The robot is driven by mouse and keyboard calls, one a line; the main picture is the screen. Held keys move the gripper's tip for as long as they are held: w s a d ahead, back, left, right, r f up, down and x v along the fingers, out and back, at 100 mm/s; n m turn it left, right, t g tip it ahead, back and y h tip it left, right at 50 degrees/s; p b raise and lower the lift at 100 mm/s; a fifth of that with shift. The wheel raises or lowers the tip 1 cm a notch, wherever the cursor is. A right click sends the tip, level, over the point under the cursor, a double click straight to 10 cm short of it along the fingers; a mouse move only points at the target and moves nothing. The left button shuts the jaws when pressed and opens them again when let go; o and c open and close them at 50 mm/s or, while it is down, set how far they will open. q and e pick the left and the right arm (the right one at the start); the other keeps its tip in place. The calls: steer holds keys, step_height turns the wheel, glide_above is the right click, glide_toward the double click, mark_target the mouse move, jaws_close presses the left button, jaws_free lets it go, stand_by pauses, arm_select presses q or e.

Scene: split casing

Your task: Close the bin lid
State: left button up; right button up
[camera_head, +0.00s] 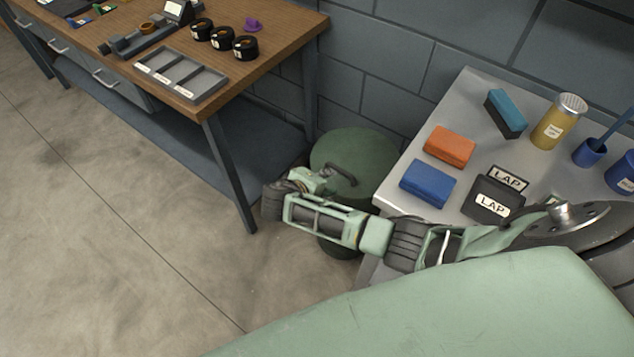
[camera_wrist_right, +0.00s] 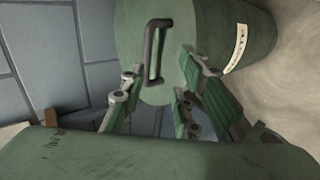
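The green round bin (camera_head: 345,246) stands on the floor between the wooden workbench and the grey table. Its green lid (camera_head: 372,158) covers the top in the head view, with a dark bar handle (camera_head: 342,172). My right forearm hides part of the bin, and I cannot tell if the lid is fully seated. My right gripper (camera_head: 318,179) is beside the handle. In the right wrist view, the gripper (camera_wrist_right: 160,88) has its fingers apart and empty. The handle (camera_wrist_right: 152,50) stands beyond the gap between them; no contact is clear. My left gripper is not in view.
The wooden workbench (camera_head: 277,28) carries a grey tray (camera_head: 180,75) and several black cups. Its leg (camera_head: 230,170) is close to the bin's left. The grey table (camera_head: 420,128) at right holds blocks and containers. A block wall is behind; floor at left is clear.

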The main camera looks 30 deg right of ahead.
steer(key=v, duration=0.6)
stand_by(0.4)
steer(key=s+f+g+y, duration=0.25)
steer(key=s+f, duration=0.55)
steer(key=f, duration=0.4)
steer(key=s+f+g+y, duration=0.1)
steer(key=s+f+y, duration=0.2)
steer(key=s+f, duration=0.75)
steer(key=s+f+m+y, duration=0.1)
steer(key=s+f+y, duration=0.1)
steer(key=s+f, duration=0.5)
steer(key=s+f+m+y, duration=0.1)
steer(key=s+f, duration=0.5)
steer(key=s, duration=1.2)
steer(key=shift+f+m+y, duration=0.35)
steer(key=shift+m, duration=0.25)
